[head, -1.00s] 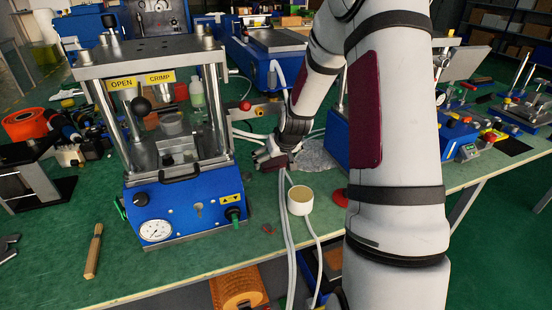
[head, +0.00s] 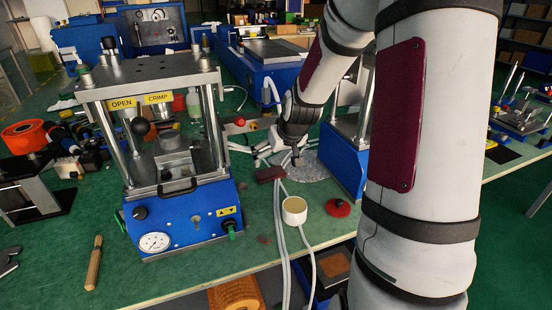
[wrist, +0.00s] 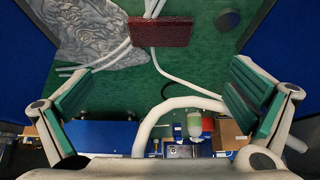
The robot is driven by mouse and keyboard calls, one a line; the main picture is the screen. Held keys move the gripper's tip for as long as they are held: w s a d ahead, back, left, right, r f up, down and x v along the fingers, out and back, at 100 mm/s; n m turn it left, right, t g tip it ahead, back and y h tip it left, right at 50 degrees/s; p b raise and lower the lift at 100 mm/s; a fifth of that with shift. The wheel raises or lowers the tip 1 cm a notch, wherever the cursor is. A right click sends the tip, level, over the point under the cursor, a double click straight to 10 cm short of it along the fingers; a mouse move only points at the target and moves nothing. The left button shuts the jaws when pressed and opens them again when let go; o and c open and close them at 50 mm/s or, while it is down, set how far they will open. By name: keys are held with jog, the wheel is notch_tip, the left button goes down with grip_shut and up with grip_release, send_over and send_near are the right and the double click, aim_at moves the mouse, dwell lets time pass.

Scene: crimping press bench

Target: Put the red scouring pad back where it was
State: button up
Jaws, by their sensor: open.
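The red scouring pad (head: 270,174) is a dark red block lying on the green bench top, right of the crimping press. It also shows in the wrist view (wrist: 160,32) at the top, beside a grey crumpled patch, with pale hoses passing at it. Whether it rests on the hoses I cannot tell. My gripper (head: 292,158) is just behind and right of the pad in the head view.
The crimping press (head: 180,215) stands at left. A white cup (head: 294,212) and a red disc (head: 339,208) are near the front edge. Pale hoses (head: 279,215) run over that edge. A blue machine (head: 343,160) stands close on the right. A wooden-handled tool (head: 94,262) lies at front left.

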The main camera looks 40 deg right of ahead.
jog(key=s+a+r+n+g, duration=0.2)
jog(key=s+a+r, duration=0.9)
jog(key=s+a, duration=0.35)
jog(key=s+a+r, duration=0.1)
jog(key=s+a, duration=0.1)
jog(key=s, duration=0.4)
jog(key=s+a+r+g+y, duration=0.1)
jog(key=s+a, duration=0.2)
jog(key=s, duration=0.3)
jog(key=s+a+n+g+y, duration=0.1)
jog(key=s+a, duration=0.2)
jog(key=s, duration=0.2)
jog(key=shift+s+r, duration=0.4)
notch_tip(320, 180, up, 11)
jog(key=t+p, duration=0.1)
jog(key=p, duration=0.8)
jog(key=shift+d+t+p, duration=0.15)
jog(key=shift+t+p, duration=0.2)
jog(key=shift+t, duration=0.05)
